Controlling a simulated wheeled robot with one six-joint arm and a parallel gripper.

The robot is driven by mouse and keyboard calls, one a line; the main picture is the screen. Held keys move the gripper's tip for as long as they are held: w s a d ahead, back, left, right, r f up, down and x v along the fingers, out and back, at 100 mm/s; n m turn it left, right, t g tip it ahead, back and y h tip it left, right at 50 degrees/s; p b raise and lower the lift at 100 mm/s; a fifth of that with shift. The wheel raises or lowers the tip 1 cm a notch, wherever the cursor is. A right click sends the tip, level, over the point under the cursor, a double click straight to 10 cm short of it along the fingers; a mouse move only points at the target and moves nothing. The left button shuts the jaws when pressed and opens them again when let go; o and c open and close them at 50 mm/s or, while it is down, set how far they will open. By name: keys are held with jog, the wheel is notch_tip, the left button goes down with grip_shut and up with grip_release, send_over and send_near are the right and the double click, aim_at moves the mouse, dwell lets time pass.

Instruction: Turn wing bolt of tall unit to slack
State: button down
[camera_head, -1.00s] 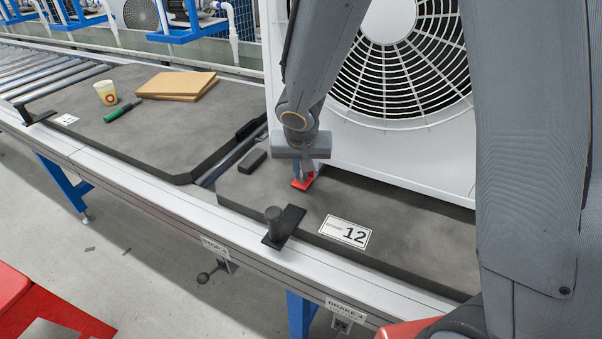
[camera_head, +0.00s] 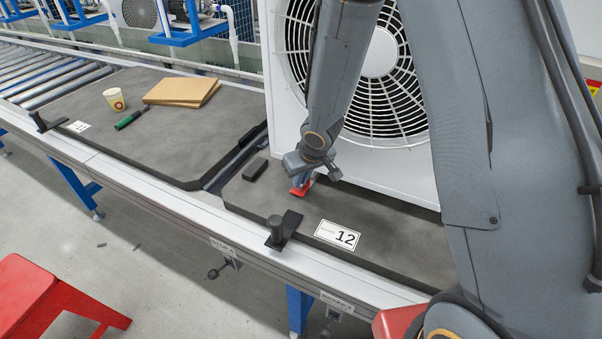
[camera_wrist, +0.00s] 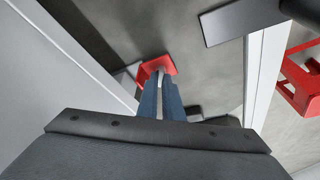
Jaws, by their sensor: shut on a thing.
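The tall unit (camera_head: 400,178) is a white casing with a large round fan grille, standing on a dark grey pallet (camera_head: 400,245) on the conveyor. A small red bracket (camera_head: 304,191) sits at its lower left foot; it also shows in the wrist view (camera_wrist: 166,63). My gripper (camera_head: 300,184) points down at this bracket. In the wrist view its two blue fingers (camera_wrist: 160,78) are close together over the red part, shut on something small. I take this to be the wing bolt, but the fingers hide it and its angle cannot be told.
A small black block (camera_head: 255,169) lies left of the bracket. A black stop with a post (camera_head: 277,234) and a plate marked 12 (camera_head: 338,235) are nearer the front edge. The left pallet (camera_head: 170,150) holds a cup, a green marker and brown boards. A red stool (camera_head: 40,300) stands on the floor.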

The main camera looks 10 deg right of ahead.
jog(key=shift+n+p, duration=0.3)
jog(key=shift+p, duration=0.25)
jog(key=c, duration=1.9)
grip_release()
jog(key=shift+r, duration=0.1)
jog(key=shift+p+v, duration=2.3)
jog(key=shift+v, duration=1.55)
jog(key=shift+s+d, duration=0.1)
jog(key=shift+s, duration=0.05)
